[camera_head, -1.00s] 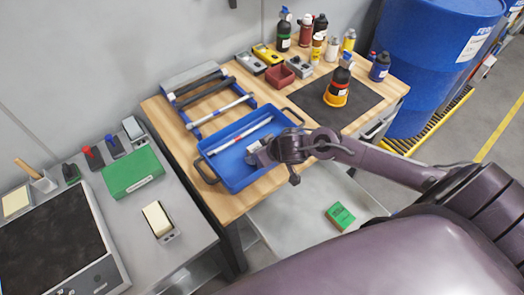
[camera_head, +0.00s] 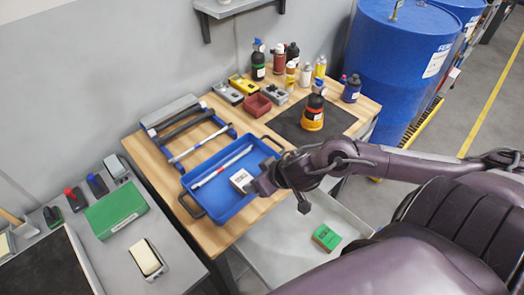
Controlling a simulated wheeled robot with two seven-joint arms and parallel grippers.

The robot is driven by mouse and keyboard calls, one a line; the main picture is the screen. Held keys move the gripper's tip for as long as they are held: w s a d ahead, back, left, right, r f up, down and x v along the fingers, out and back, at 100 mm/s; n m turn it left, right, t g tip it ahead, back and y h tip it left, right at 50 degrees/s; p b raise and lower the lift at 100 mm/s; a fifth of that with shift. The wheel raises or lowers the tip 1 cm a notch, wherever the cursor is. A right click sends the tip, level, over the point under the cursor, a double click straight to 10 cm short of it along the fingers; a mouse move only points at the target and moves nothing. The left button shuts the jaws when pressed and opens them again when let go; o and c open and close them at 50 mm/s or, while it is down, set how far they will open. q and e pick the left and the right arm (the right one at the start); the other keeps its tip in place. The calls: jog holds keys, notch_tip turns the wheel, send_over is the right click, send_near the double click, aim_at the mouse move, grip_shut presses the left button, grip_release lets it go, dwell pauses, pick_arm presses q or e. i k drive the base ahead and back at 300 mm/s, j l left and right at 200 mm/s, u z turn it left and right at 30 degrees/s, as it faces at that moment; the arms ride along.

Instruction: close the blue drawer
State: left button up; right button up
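A blue tray (camera_head: 213,214) with dark handles sits on the wooden workbench; I cannot make out a separate blue drawer. A white-labelled small box (camera_head: 240,180) and a white-and-red rod (camera_head: 222,166) are in the tray. My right gripper (camera_head: 257,187) reaches in from the right over the tray's right side, right beside the small box. Its fingers are mostly hidden by the wrist, so I cannot tell whether it is open, shut or touching the box. My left gripper is not in view.
A grey surface (camera_head: 285,245) below the bench front bears a green box (camera_head: 326,237). Bottles stand at the bench's back; an orange-and-black bottle (camera_head: 313,112) is on a dark mat (camera_head: 290,125). Blue barrels (camera_head: 395,65) stand right. A grey table (camera_head: 175,262) is at left.

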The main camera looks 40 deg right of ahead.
aim_at(279, 248)
jog(key=k+l, duration=0.2)
jog(key=l, duration=0.2)
jog(key=k+l, duration=0.2)
jog(key=l, duration=0.2)
jog(key=k+l, duration=0.2)
jog(key=l, duration=0.2)
